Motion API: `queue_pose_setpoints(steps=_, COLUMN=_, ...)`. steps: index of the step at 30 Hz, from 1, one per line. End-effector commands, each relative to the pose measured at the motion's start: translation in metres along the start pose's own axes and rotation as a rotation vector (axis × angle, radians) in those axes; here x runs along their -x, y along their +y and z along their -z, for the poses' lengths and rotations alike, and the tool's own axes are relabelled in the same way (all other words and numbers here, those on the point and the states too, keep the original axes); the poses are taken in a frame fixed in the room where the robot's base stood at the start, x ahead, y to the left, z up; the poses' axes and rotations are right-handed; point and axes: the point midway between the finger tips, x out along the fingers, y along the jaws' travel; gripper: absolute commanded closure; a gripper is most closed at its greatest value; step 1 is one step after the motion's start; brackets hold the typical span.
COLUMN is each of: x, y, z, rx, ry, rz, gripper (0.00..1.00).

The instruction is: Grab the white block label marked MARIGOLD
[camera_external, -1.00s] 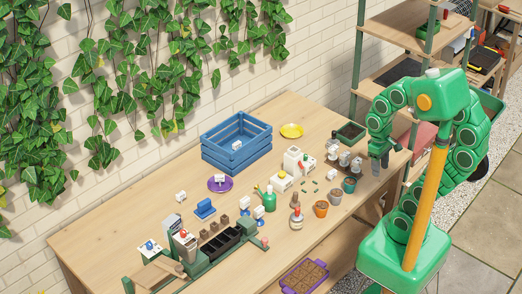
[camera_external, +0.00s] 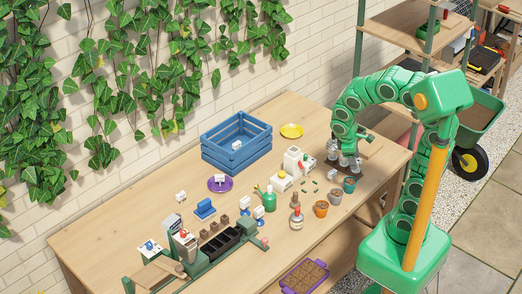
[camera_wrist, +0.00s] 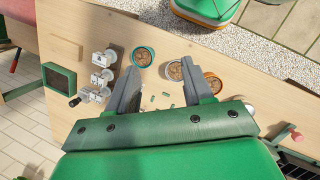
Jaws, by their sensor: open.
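Several small white block labels stand about the wooden table; their lettering is too small to read, so I cannot tell which says MARIGOLD. In the external view, one stands near the table's left part (camera_external: 181,196), one is on the purple plate (camera_external: 219,179), and one shows at the blue crate (camera_external: 236,145). In the wrist view, a cluster of white and grey block-like pieces (camera_wrist: 100,75) lies left of my gripper (camera_wrist: 161,92). My gripper is open and empty, its fingers pointing down over the table near the small pots. In the external view my arm partly hides it.
A teal pot (camera_wrist: 143,56), a grey pot (camera_wrist: 175,70) and a terracotta pot (camera_wrist: 212,82) stand close by the fingers. Small green bits (camera_wrist: 165,104) lie between them. A green-framed dark tray (camera_wrist: 58,65) is at left. A yellow plate (camera_external: 291,130) lies at the back.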

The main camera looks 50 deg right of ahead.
Motion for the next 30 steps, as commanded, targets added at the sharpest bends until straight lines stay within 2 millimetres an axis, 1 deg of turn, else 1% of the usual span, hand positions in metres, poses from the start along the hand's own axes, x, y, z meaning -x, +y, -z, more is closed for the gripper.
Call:
queue_pose_setpoints(steps=3, x=-0.01, y=0.013, z=0.009, rx=0.058, ry=-0.067, rz=-0.052, gripper=0.49)
queue_pose_setpoints(steps=15, x=-0.038, y=0.047, z=0.039, rx=0.276, ry=-0.284, rz=-0.218, gripper=0.49)
queue_pose_setpoints(steps=20, x=-0.048, y=0.058, z=0.054, rx=0.373, ry=-0.371, rz=-0.281, gripper=0.49)
queue_pose_setpoints(steps=30, x=-0.068, y=0.073, z=0.094, rx=0.599, ry=-0.555, rz=-0.412, gripper=0.49)
